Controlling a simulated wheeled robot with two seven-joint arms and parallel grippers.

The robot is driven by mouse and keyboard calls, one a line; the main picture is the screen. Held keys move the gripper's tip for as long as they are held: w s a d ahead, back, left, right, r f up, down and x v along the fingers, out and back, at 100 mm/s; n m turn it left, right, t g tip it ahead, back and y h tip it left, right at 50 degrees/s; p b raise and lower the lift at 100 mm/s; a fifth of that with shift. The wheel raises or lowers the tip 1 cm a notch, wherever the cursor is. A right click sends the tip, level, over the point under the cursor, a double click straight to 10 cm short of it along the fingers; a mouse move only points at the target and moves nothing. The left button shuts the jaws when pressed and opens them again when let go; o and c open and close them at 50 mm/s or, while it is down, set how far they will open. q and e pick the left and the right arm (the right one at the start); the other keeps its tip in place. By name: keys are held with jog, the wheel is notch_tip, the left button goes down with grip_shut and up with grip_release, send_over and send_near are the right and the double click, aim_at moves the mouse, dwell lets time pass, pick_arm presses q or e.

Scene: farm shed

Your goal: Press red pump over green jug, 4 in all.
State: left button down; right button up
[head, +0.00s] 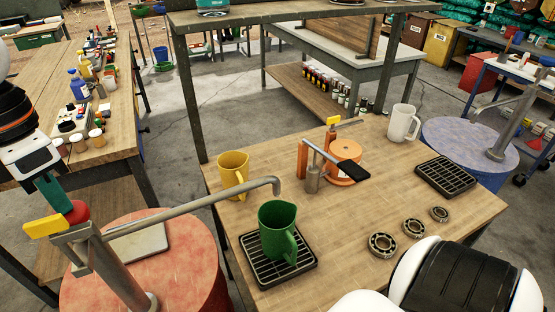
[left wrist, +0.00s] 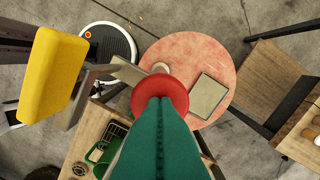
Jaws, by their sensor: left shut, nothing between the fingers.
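The red pump has a round red knob (head: 78,212), a yellow block (head: 44,227) beside it and a long grey spout (head: 190,204). It stands on the red drum (head: 185,270). The spout's end hangs over the green jug (head: 278,232), which stands upright on a black drip grate (head: 250,246). My left gripper (head: 58,200) is shut and empty, its teal fingers pointing down at the knob. In the left wrist view its fingertips (left wrist: 160,104) overlap the red knob (left wrist: 160,88); I cannot tell whether they touch it. My right gripper is out of view.
A yellow mug (head: 233,171) stands behind the spout. An orange can-like pump (head: 346,155), a white mug (head: 402,124), a second grate (head: 447,176) and bearings (head: 383,244) share the table. A blue drum (head: 470,148) with its own pump stands at right. A flat plate (head: 140,240) lies on the red drum.

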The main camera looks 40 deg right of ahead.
pick_arm(q)
jog(key=shift+r+p, duration=2.25)
jog(key=shift+r, duration=1.25)
jog(key=shift+f, duration=0.25)
jog(key=shift+f+b, duration=2.55)
jog(key=shift+f, duration=0.6)
jog(key=shift+f+b, duration=0.35)
jog(key=shift+f, duration=0.15)
jog(key=shift+r, duration=0.1)
jog(key=shift+r+p, duration=2.7)
jog(key=shift+r, duration=1.1)
jog(key=shift+f, duration=0.2)
